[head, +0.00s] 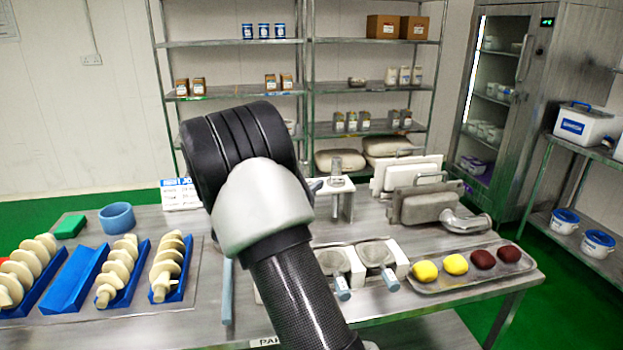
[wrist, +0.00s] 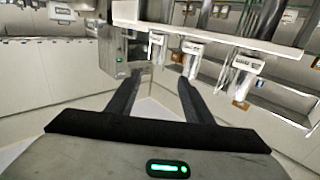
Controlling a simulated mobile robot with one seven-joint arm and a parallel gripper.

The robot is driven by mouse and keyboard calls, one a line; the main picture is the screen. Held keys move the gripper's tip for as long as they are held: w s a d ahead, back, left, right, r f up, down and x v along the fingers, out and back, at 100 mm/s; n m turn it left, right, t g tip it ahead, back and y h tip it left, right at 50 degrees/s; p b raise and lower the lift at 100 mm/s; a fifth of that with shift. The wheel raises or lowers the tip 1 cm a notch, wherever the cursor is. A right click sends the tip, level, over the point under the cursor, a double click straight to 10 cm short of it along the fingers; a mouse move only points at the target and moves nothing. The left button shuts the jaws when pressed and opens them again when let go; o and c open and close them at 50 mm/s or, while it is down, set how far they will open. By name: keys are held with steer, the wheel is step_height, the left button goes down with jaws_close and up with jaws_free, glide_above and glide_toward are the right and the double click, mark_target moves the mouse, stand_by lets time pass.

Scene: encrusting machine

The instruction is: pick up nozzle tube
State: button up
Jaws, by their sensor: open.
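A metal tube (head: 336,178), which may be the nozzle tube, stands upright in a white stand near the back middle of the table, just right of my arm. A bent metal pipe (head: 466,220) lies at the table's right; I cannot tell for sure which one the task names. My gripper (wrist: 159,78) shows in the wrist view with two dark fingers apart and nothing between them. In the head view my arm hides the gripper, so its distance from the tube cannot be told.
The steel table holds cream augers (head: 118,268) in blue holders at left and a tray (head: 455,284) of yellow and dark red balls at right. Two metal hoppers (head: 376,253) lie at the middle front. Shelves stand behind. A white slab (wrist: 215,35) crosses the wrist view's top.

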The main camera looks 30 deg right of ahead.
mark_target(334, 163)
steer(key=b+x, duration=0.1)
steer(key=x, duration=1.6)
steer(key=shift+s+d+r, duration=0.15)
steer(key=shift+d, duration=0.05)
jaws_close()
